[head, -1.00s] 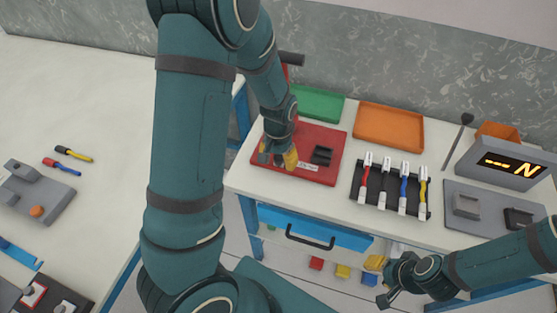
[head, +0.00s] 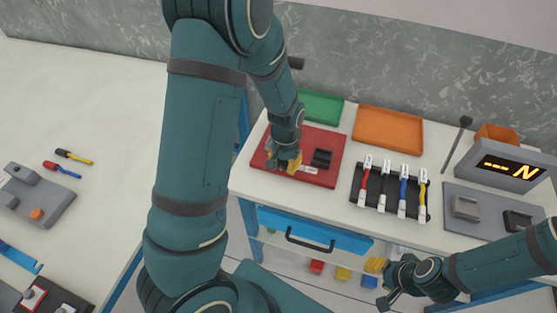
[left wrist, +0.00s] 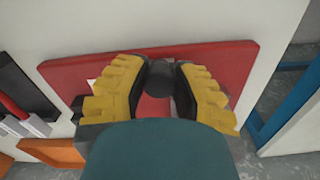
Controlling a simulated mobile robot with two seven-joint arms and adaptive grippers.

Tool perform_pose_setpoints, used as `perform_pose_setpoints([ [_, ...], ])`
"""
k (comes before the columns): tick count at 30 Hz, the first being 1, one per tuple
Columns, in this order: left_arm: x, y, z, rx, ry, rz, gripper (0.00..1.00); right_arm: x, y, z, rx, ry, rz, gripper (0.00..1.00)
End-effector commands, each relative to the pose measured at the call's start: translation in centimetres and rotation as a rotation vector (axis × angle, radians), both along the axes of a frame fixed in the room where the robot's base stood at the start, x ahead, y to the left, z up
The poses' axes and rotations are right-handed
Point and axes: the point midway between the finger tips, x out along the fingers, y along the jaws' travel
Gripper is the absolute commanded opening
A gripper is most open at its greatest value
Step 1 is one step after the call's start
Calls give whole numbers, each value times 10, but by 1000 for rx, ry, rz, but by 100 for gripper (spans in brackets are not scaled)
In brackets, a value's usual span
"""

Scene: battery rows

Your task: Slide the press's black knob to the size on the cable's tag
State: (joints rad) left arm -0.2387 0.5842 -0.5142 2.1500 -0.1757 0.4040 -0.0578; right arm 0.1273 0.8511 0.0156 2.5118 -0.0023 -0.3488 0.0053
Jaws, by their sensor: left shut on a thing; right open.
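The red press plate (head: 328,175) lies on the white counter, with a black block (head: 322,157) and a pale marked strip (head: 309,169) on it. My left gripper (head: 285,163) is low over its left part. In the left wrist view, the yellow fingers of my left gripper (left wrist: 162,84) are shut on the black knob (left wrist: 159,68). The knob is hidden by the gripper in the head view. Several cables with white tags (head: 385,187) stand in a black rack; the tag writing is too small to read. My right gripper (head: 387,290) is open and empty in front of the drawer.
An orange tray (head: 388,126) and a green tray (head: 320,106) stand behind. A blue drawer front (head: 345,238) is below the counter edge. Another table (head: 110,130) is at the left.

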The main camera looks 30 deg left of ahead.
Motion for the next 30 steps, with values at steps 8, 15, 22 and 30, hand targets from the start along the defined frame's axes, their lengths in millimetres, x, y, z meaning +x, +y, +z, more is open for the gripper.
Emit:
perform_pose_setpoints([
  [8, 1, -12, -1, -1, 4, -1, 0, -1, 0, 2, 0, 2, 1, 47],
  [15, 1, -11, -1, -1, 4, -1, 61, -1, 0, 2, 0, 2, 1, 47],
  [22, 2, -11, 0, -1, 2, -1, 61, -1, 0, 2, 0, 2, 1, 47],
  [30, 3, -11, 32, -2, -4, -2, 61, -1, 0, 3, 0, 2, 1, 47],
])
